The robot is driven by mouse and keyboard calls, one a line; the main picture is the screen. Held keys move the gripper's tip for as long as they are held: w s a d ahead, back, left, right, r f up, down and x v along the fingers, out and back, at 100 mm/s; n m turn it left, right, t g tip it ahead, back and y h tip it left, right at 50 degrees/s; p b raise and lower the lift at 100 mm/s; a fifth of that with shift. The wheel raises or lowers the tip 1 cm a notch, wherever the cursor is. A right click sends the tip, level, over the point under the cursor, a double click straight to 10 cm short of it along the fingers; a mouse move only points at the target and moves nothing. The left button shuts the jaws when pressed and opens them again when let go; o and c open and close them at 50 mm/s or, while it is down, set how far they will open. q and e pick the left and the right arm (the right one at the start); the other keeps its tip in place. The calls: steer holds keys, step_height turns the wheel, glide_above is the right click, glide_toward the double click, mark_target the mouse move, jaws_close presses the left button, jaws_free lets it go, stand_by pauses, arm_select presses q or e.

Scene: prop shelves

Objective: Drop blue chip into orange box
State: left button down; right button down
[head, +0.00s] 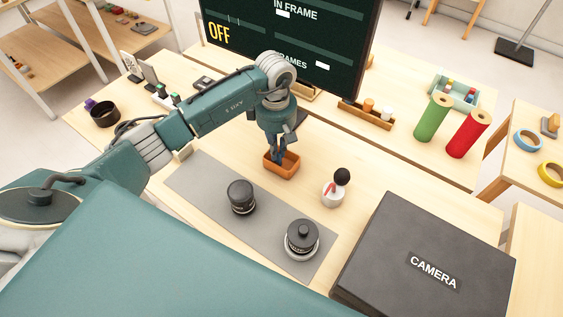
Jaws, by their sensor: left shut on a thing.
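A small orange box (283,171) stands on the wooden table near the middle of the head view, past the far edge of the grey mat. My left gripper (278,157) points down at the box, with its fingertips at or just inside the opening. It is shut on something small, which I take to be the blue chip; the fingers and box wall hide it. I cannot tell whether the fingers touch the box. My right gripper is not in view.
The grey mat (195,187) holds two black lens-like cylinders (241,197) (302,238). A white bottle with a black ball top (336,188) stands right of the box. A black CAMERA case (425,262) fills the front right. A dark monitor (300,40) stands behind.

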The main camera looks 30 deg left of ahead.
arm_select(q)
steer(key=c, duration=1.7)
jaws_free()
steer(key=shift+c, duration=0.2)
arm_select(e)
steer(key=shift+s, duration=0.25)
arm_select(q)
step_height(320, 180, up, 12)
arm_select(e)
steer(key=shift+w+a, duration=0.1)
arm_select(q)
steer(key=shift+s+f, duration=0.1)
steer(key=shift+s, duration=0.05)
